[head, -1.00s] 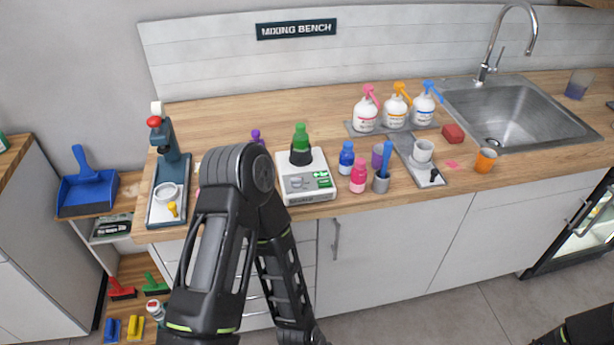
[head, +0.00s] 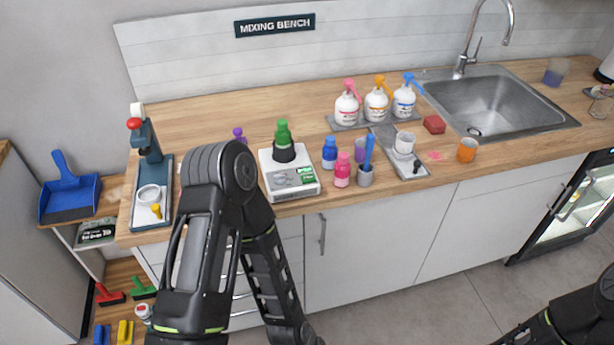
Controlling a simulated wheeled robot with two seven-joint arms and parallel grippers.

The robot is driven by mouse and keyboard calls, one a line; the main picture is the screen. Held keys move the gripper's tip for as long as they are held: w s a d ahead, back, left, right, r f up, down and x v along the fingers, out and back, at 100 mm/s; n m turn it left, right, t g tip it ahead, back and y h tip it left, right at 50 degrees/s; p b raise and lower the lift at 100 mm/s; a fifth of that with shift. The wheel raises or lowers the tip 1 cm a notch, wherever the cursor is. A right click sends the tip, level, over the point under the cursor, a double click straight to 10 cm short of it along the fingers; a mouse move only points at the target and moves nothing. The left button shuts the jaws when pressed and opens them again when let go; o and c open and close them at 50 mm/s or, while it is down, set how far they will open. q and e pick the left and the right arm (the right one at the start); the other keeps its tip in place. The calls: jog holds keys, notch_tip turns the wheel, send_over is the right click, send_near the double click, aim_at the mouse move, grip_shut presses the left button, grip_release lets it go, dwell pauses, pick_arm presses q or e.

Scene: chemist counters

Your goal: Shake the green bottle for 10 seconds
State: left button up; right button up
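The green bottle (head: 283,134) stands upright on the white scale (head: 302,192) at the counter's front edge, its lower part inside a black ring or holder. My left arm rises from the bottom and bends in front of the counter, left of the bottle. Its gripper is not visible. Part of my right arm shows at the bottom right corner, and its gripper is out of the picture. Neither arm visibly touches the bottle.
Right of the scale stand a blue bottle (head: 330,152), a pink bottle (head: 342,170) and a grey cup (head: 365,177) holding a blue tool. Spray bottles (head: 376,105) stand behind. A press stand (head: 150,190) is at left, the sink (head: 500,105) at right.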

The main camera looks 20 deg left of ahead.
pick_arm(q)
grip_shut()
dwell(1.3)
